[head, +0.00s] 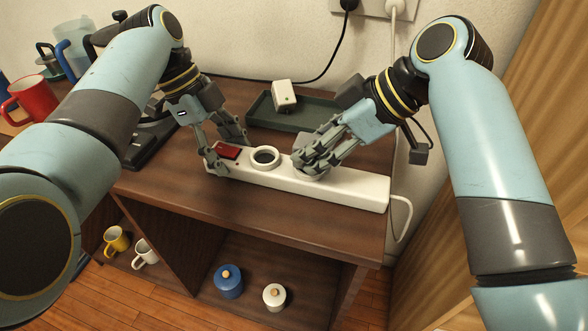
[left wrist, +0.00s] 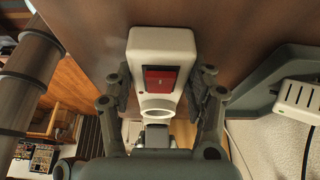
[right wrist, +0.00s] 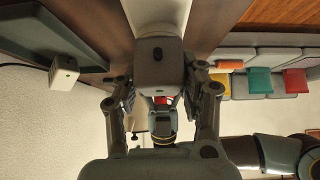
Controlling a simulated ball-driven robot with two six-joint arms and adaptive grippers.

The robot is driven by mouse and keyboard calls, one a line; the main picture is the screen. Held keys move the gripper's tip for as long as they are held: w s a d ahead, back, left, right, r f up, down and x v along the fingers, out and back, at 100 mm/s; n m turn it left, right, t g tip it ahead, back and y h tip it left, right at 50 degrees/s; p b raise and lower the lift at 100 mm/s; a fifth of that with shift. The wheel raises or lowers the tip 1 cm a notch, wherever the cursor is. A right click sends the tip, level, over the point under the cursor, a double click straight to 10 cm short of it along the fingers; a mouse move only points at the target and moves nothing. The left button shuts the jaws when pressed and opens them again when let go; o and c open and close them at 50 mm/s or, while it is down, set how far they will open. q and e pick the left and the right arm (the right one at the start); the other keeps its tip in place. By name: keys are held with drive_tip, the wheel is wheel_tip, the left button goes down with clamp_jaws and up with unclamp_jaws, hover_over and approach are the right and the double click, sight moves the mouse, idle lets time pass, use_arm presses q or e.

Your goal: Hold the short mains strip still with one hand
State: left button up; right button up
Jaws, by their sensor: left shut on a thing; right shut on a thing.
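The short mains strip (head: 352,187) is white and lies along the front of the wooden top. It has a red switch (head: 228,151) at its left end and an open round socket (head: 265,157) beside it. My left gripper (head: 226,158) is shut across the strip's switch end; the left wrist view shows its fingers on both sides of the strip (left wrist: 160,45). The fingers hide how the block meets the strip.
A dark green tray (head: 262,112) behind the strip holds a white plug-in block (head: 284,95). A white cable (head: 403,220) leaves the strip's right end. A red mug (head: 33,98) stands at far left. Pots (head: 229,281) and mugs (head: 116,239) are on the shelf below.

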drive_tip(key=shift+r, duration=1.6)
drive_tip(key=w+d+n+t+h, duration=0.2)
drive_tip(key=w+n, duration=0.4)
drive_tip(key=w, duration=0.3)
drive_tip(key=w+d+n+t+h, duration=0.2)
drive_tip(key=w+n, duration=0.4)
drive_tip(key=w, duration=0.2)
drive_tip(key=shift+w+a+f, duration=0.1)
drive_tip(key=shift+w+f, duration=0.05)
drive_tip(key=shift+f, duration=2.65)
